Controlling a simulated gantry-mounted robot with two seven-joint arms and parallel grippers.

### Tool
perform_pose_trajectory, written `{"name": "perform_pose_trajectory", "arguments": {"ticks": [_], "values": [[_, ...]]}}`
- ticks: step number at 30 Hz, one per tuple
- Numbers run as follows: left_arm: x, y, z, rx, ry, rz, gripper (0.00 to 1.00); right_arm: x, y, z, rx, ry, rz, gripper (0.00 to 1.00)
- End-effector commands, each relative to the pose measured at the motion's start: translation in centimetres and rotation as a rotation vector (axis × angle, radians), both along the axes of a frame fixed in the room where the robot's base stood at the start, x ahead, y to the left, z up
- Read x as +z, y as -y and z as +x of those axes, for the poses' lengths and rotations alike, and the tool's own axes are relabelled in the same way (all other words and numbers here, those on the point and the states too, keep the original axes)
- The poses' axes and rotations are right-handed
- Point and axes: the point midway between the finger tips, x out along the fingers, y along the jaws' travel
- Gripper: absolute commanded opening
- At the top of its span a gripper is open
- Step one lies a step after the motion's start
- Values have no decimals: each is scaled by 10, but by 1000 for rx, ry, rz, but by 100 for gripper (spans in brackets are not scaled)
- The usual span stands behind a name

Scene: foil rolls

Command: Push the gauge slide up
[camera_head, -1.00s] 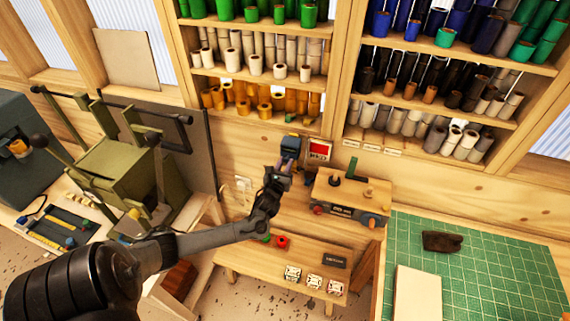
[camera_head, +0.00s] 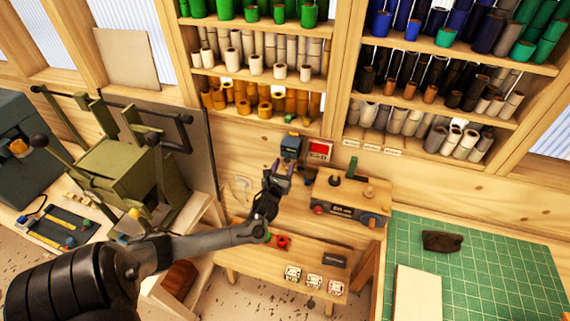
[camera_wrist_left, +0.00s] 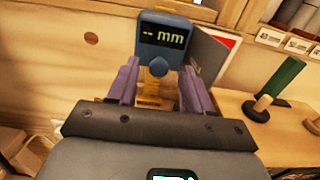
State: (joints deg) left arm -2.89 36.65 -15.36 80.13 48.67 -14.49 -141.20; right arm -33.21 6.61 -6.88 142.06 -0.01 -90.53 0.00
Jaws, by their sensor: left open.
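The gauge (camera_head: 291,143) is a small blue-grey unit with a dark display by the back wall. In the left wrist view the gauge (camera_wrist_left: 165,30) reads "-- mm". A yellow slide-like part (camera_wrist_left: 157,90) shows below it, partly hidden by my gripper. My left gripper (camera_head: 283,168) is open just below the gauge. In the left wrist view its purple fingers (camera_wrist_left: 158,84) stand on either side of the yellow part. I cannot tell whether they touch it. My right gripper is not in view.
A wooden box with knobs (camera_head: 349,196) stands to the right. A low wooden bench (camera_head: 250,262) lies below, with a red button (camera_head: 282,241). Shelves of rolls rise behind. An olive press (camera_head: 115,165) stands left.

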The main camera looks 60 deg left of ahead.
Motion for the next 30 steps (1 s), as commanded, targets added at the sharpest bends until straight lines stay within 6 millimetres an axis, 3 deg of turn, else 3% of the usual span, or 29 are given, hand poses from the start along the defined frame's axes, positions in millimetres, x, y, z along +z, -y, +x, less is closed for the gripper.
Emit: {"name": "perform_pose_trajectory", "arguments": {"ticks": [15, 30], "values": [[-1, 52, -61, -2, 1, -2, 50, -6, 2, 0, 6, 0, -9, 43], [1, 59, -69, 0, 3, 0, 50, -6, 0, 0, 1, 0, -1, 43]]}}
